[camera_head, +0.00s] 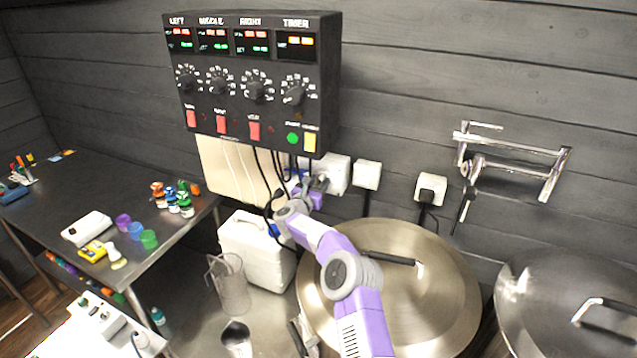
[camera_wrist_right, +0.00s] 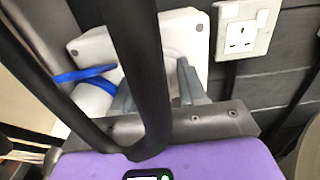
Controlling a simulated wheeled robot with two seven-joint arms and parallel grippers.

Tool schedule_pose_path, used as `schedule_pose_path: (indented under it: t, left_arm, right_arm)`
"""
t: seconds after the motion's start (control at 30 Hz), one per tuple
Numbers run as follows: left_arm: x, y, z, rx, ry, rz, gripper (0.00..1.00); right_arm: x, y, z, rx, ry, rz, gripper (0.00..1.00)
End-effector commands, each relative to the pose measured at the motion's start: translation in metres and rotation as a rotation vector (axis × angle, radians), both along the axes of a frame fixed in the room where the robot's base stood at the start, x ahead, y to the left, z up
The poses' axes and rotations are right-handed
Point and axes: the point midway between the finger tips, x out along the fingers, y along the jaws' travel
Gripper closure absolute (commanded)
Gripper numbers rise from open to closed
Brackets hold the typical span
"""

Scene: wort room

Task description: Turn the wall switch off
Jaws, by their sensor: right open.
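A white wall switch box (camera_head: 337,172) is on the dark plank wall, just below the control panel. In the right wrist view the white box (camera_wrist_right: 199,22) fills the upper middle, with a rounded white part in its centre. My right gripper (camera_head: 318,184) is at the box's lower left, its purple arm reaching up from below. In the right wrist view the gripper (camera_wrist_right: 155,88) is open, with its grey fingers apart in front of the box. A black cable hides much of the space between them, so I cannot tell whether they touch the box. My left gripper is not in view.
The black control panel (camera_head: 250,80) hangs above, with cables dropping near my gripper. A white socket (camera_wrist_right: 243,30) is right of the box. A blue ring (camera_wrist_right: 84,74) on a white plug is at left. A steel kettle lid (camera_head: 440,290) lies below my arm.

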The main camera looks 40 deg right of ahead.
Motion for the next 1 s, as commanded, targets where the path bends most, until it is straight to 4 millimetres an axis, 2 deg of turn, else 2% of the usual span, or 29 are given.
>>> schedule_pose_path:
  t: [0.3, 0.5, 0.6, 1.0]
  left_arm:
    - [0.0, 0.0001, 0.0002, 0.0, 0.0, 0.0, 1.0]
    - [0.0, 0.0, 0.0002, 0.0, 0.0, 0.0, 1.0]
    - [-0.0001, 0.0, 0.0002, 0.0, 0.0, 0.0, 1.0]
    - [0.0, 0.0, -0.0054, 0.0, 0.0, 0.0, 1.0]
  right_arm:
    - [0.0006, -0.0015, 0.0001, 0.0, 0.0, 0.001, 0.58]
    - [0.0006, -0.0013, 0.0002, 0.0, 0.0, 0.0, 0.89]
    - [0.0006, -0.0013, 0.0002, 0.0, 0.0, 0.0, 1.0]
    - [0.0017, -0.0002, -0.0009, -0.022, 0.043, 0.001, 1.0]
